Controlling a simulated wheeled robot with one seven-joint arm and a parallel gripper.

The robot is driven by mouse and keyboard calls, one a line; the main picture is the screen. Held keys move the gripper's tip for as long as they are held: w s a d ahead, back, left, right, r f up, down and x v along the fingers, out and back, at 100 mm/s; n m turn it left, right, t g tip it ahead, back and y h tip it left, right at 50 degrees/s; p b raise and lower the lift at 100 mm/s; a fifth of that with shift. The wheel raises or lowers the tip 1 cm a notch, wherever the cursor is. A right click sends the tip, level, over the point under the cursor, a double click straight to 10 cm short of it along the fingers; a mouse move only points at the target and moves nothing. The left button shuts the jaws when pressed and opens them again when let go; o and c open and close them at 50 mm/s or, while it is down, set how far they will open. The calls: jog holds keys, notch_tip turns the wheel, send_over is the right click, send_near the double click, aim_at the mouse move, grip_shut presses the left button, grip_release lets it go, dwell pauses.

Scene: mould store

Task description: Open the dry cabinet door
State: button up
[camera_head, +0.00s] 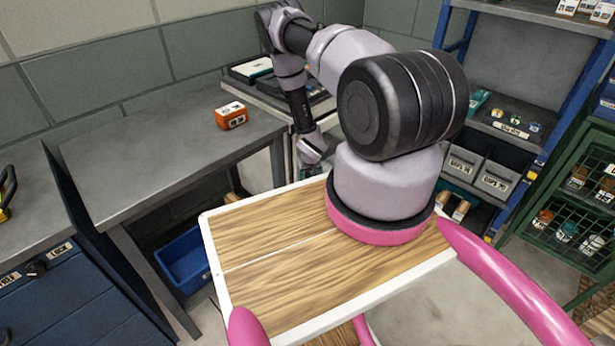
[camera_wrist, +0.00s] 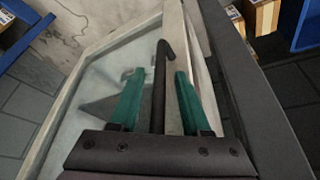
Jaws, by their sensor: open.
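The dry cabinet door (camera_wrist: 95,95) fills the left and middle of the wrist view, a clear pane in a pale frame. A dark upright bar handle (camera_wrist: 161,75) with a bent end stands by the frame's right side. My gripper (camera_wrist: 157,85) is open, with one green finger on each side of the handle. The fingers look apart from the bar. I cannot tell whether the door is ajar. In the head view the cabinet's pale top edge (camera_head: 262,103) shows behind my arm, which hides most of its front and my fingers.
A grey bench (camera_head: 150,150) with an orange box (camera_head: 231,115) on it stands left of the cabinet. A blue bin (camera_head: 185,258) is beneath it. A blue shelf rack (camera_head: 560,100) and a green mesh cabinet (camera_head: 535,232) stand at the right. Some floor (camera_head: 440,305) is clear.

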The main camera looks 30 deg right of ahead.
grip_shut()
dwell(1.4)
